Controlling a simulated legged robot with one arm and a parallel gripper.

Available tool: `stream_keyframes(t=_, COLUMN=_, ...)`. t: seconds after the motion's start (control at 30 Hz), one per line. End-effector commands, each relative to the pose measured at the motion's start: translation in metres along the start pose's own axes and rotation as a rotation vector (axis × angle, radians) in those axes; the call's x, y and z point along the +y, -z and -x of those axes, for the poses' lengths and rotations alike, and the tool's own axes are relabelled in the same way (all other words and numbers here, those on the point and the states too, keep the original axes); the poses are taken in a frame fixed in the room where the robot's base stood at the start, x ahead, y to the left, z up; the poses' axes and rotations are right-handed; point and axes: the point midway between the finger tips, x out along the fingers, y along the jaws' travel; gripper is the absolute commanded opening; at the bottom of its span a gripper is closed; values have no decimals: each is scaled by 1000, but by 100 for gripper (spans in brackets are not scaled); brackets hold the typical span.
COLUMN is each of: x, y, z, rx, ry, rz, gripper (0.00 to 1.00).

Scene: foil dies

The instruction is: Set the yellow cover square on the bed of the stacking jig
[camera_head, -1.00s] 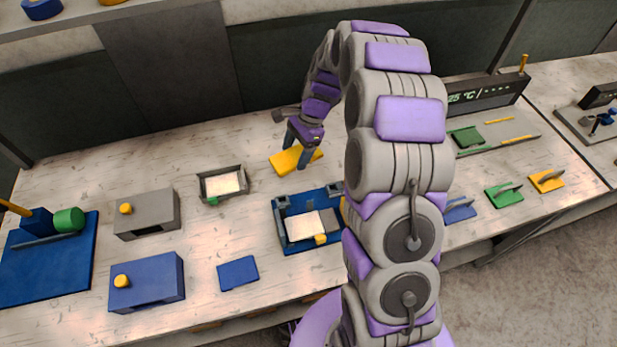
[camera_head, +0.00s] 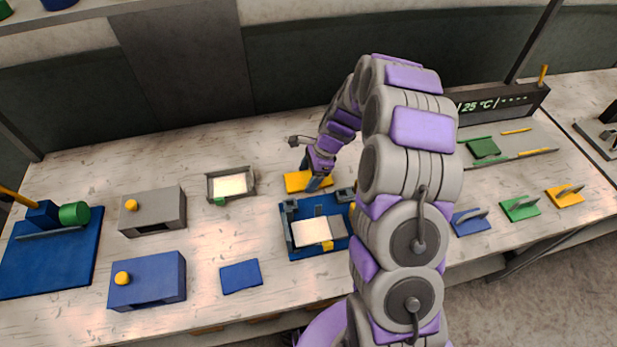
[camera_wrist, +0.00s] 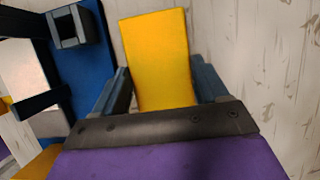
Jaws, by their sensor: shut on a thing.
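The yellow cover (camera_head: 297,181) is a flat plate just behind the stacking jig. My gripper (camera_head: 317,184) is shut on it; in the wrist view the cover (camera_wrist: 158,55) sits between the two blue fingers (camera_wrist: 160,90). Its height above the bench is hard to tell. The stacking jig (camera_head: 298,250) has a blue base with dark corner blocks and rails. A cream sheet (camera_head: 311,232) lies on its bed, with a small yellow piece (camera_head: 328,245) at the front edge. In the wrist view the jig's blue base (camera_wrist: 78,75) is left of the cover. My arm hides the jig's right side.
A grey tray (camera_head: 209,188) with a cream sheet stands left of the jig. A blue plate (camera_head: 241,277) lies front left. Grey (camera_head: 152,212) and blue (camera_head: 150,278) boxes with yellow knobs stand further left. Coloured handled pieces (camera_head: 520,207) lie at right.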

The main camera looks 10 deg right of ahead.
Motion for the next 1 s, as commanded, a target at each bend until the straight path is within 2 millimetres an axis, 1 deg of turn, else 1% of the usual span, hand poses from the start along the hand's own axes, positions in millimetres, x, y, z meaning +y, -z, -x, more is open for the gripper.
stream_keyframes(t=0.03, x=0, y=2, z=-6, rx=-1, ry=-1, rz=0, gripper=42)
stream_keyframes(t=0.07, x=0, y=2, z=-7, rx=0, ry=-1, rz=0, gripper=42)
stream_keyframes(t=0.37, x=0, y=3, z=-7, rx=0, ry=0, rz=0, gripper=42)
stream_keyframes(t=0.4, x=0, y=3, z=-7, rx=0, ry=0, rz=0, gripper=76)
stream_keyframes(t=0.5, x=0, y=3, z=-7, rx=0, ry=0, rz=0, gripper=84)
stream_keyframes(t=0.8, x=0, y=2, z=-5, rx=1, ry=1, rz=1, gripper=84)
stream_keyframes(t=0.87, x=0, y=2, z=1, rx=1, ry=2, rz=0, gripper=84)
stream_keyframes(t=0.97, x=-1, y=3, z=17, rx=1, ry=5, rz=0, gripper=84)
stream_keyframes(t=1.0, x=-1, y=3, z=25, rx=1, ry=5, rz=-1, gripper=84)
